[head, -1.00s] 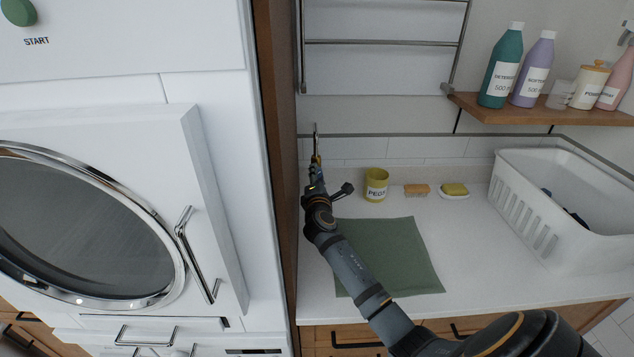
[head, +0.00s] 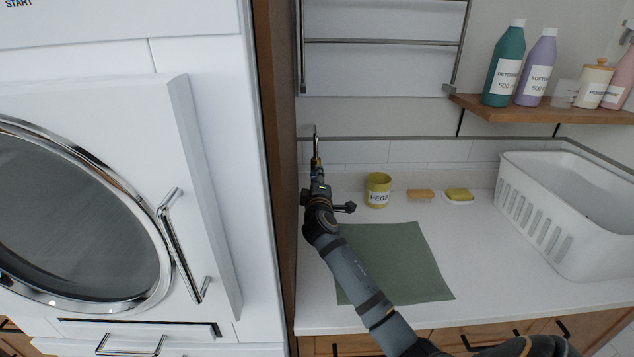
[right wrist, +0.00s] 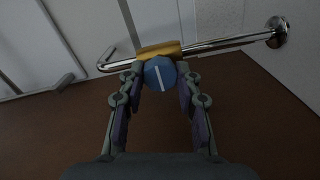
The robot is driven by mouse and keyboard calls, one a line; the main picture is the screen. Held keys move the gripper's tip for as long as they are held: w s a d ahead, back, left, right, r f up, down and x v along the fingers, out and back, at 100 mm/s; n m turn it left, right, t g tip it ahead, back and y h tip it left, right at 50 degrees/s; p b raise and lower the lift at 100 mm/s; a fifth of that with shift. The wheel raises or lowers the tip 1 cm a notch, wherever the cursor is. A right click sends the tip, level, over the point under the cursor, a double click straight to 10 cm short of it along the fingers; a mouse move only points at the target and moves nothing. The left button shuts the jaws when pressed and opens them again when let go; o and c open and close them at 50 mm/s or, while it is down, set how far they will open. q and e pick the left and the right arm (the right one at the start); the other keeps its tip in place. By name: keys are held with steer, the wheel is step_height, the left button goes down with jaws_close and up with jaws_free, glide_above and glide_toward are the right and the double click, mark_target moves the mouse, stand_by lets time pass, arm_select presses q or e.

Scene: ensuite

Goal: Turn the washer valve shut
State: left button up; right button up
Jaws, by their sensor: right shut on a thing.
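The washer valve has a round blue knob (right wrist: 159,73) with a white line across its face. It sits on a brass-yellow body (right wrist: 158,51) on a chrome pipe (right wrist: 225,43). In the right wrist view the white line stands nearly upright, slightly tilted, across the pipe's run. My right gripper (right wrist: 160,79) is shut on the knob, one finger on each side. In the head view my right gripper (head: 317,168) reaches into the back left corner of the counter, beside the wooden panel; the knob is too small to tell there. My left gripper is not in view.
The white washer (head: 205,150) stands left of the wooden panel (head: 278,160). On the counter (head: 480,260) are a green cloth (head: 405,265), a yellow PEGS cup (head: 377,190), a sponge on a dish (head: 459,196) and a white basket (head: 550,225). A shelf (head: 480,104) holds bottles.

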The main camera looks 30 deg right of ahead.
stand_by(0.4)
steer(key=o, duration=1.1)
steer(key=shift+o, duration=0.2)
steer(key=v, duration=1.2)
